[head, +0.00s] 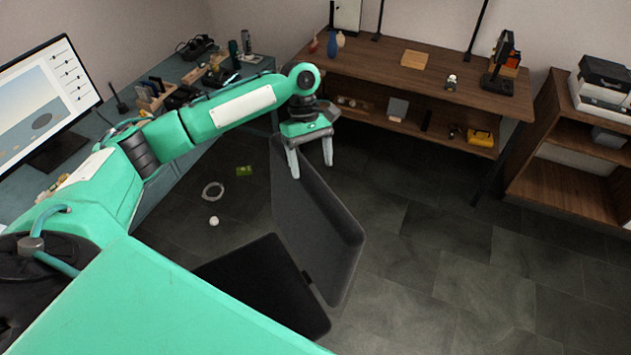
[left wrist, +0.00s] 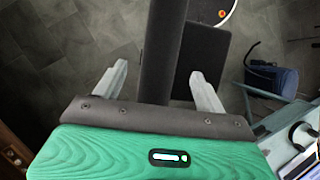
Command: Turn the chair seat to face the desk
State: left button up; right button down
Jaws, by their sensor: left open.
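The chair has a dark grey upright backrest (head: 318,240) and a black seat (head: 262,290) on its lower-left side in the head view. The seat extends away from the backrest toward the bottom left, partly hidden by my green body. The teal desk (head: 172,70) with a monitor runs along the left side. My left gripper (head: 311,168) is open at the top far end of the backrest. In the left wrist view, the backrest (left wrist: 165,50) passes between the spread fingers (left wrist: 158,72), with gaps on both sides. The seat (left wrist: 208,50) lies beyond it. My right gripper is out of view.
A wooden bench (head: 375,75) with a lower shelf stands at the back, and a wooden shelf unit (head: 555,185) at the right. A white ball (head: 214,221), a ring (head: 213,184) and a green item (head: 244,171) lie on the floor. Floor right of the chair is clear.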

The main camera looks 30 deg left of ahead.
aim_at(314, 179)
pick_arm(q)
jog(key=p+x, duration=0.1)
jog(key=x, duration=0.4)
jog(key=shift+s+d+f, duration=0.2)
jog(key=shift+f, duration=0.1)
jog(key=shift+d+f, duration=0.1)
jog(key=shift+f, duration=0.2)
jog(key=shift+s+f, duration=0.1)
jog(key=shift+f, duration=0.15)
jog(key=c, duration=1.3)
jog(key=shift+d, duration=0.1)
jog(key=shift+c, duration=0.4)
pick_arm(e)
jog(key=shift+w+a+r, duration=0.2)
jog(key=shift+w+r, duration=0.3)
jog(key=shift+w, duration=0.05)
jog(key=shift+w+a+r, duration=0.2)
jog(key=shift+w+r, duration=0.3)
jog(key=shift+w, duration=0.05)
